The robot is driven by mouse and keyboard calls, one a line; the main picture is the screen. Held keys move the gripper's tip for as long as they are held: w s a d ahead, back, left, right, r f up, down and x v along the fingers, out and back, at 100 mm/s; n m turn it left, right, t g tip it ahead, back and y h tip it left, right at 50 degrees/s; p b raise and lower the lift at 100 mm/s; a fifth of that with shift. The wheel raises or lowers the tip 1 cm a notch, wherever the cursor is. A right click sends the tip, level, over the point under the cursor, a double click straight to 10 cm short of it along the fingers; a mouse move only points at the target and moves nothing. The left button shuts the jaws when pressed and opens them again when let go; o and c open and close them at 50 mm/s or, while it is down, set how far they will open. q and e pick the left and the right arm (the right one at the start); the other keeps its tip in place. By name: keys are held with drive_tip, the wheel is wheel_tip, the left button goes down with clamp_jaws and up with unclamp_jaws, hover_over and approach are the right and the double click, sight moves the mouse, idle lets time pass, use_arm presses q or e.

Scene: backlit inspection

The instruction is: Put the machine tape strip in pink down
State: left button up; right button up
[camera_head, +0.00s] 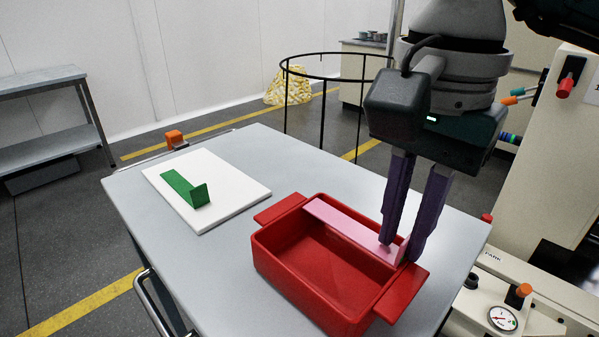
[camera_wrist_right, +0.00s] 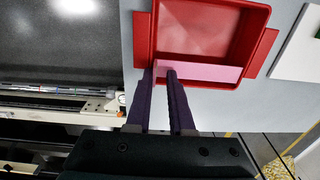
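The pink strip (camera_head: 345,220) is flat and long with a short upturned tab at its right end. It lies along the far long side of the red tray (camera_head: 290,277), within the rim; I cannot tell whether it touches the floor. It also shows in the right wrist view (camera_wrist_right: 210,72). My right gripper (camera_head: 398,250) reaches down at the strip's right end. Its two purple fingers stand apart around the tab, with a gap visible between the fingertips in the right wrist view (camera_wrist_right: 161,74). My left gripper is out of view.
A green strip (camera_head: 180,186) with an upturned end lies on a white board (camera_head: 235,190) at the table's left. The grey table (camera_head: 320,172) is clear behind the tray. A machine with a gauge (camera_head: 502,318) stands at the right.

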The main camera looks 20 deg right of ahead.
drive_tip(key=r, duration=0.5)
drive_tip(key=r+p, duration=0.1)
drive_tip(key=r, duration=0.2)
drive_tip(key=shift+s, duration=0.4)
drive_tip(key=shift+r, duration=0.4)
drive_tip(key=shift+s+a, duration=0.1)
drive_tip(key=shift+a, duration=0.05)
